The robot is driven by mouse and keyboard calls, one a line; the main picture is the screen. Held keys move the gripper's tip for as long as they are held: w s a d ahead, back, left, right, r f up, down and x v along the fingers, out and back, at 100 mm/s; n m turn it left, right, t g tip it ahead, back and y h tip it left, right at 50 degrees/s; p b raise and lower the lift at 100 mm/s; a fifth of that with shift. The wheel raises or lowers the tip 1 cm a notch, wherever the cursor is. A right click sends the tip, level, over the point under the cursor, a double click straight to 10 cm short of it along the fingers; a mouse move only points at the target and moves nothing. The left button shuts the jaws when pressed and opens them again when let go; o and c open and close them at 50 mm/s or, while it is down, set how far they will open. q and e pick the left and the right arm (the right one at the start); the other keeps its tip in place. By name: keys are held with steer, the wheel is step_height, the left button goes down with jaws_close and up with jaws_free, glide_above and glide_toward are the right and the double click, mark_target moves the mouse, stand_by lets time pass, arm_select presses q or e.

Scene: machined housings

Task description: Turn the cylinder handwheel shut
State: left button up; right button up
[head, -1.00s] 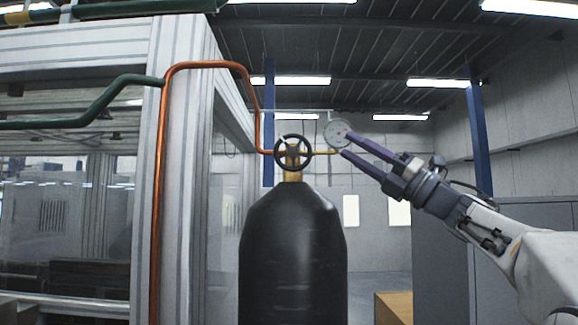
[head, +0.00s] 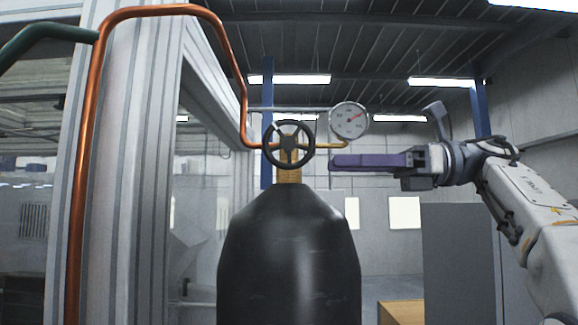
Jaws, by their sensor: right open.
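A black handwheel (head: 311,146) with spokes and a round hub sits on the brass valve (head: 290,172) at the top of a black gas cylinder (head: 288,255). My right gripper (head: 333,163) comes in from the right at about the wheel's height. Its purple fingers point left and their tips are a short way right of the rim, apart from it in the picture. The fingers overlap in this view, so the gap between them is hidden; the gripper is open and holds nothing visible. My left gripper is not in view.
A round pressure gauge (head: 349,119) on a brass stem stands right of the wheel, just above my right fingers. A copper pipe (head: 240,85) runs from the valve up and left along a pale framed enclosure (head: 120,150). A grey cabinet (head: 460,260) stands at right.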

mark_target(285, 163)
steer(key=a, duration=0.2)
steer(key=a+p, duration=0.1)
steer(key=a, duration=0.5)
steer(key=shift+s+r+p, duration=0.2)
steer(key=shift+r+p, duration=0.05)
steer(key=shift+p, duration=0.05)
steer(key=shift+a+f, duration=0.15)
steer(key=shift+a, duration=0.6)
jaws_close()
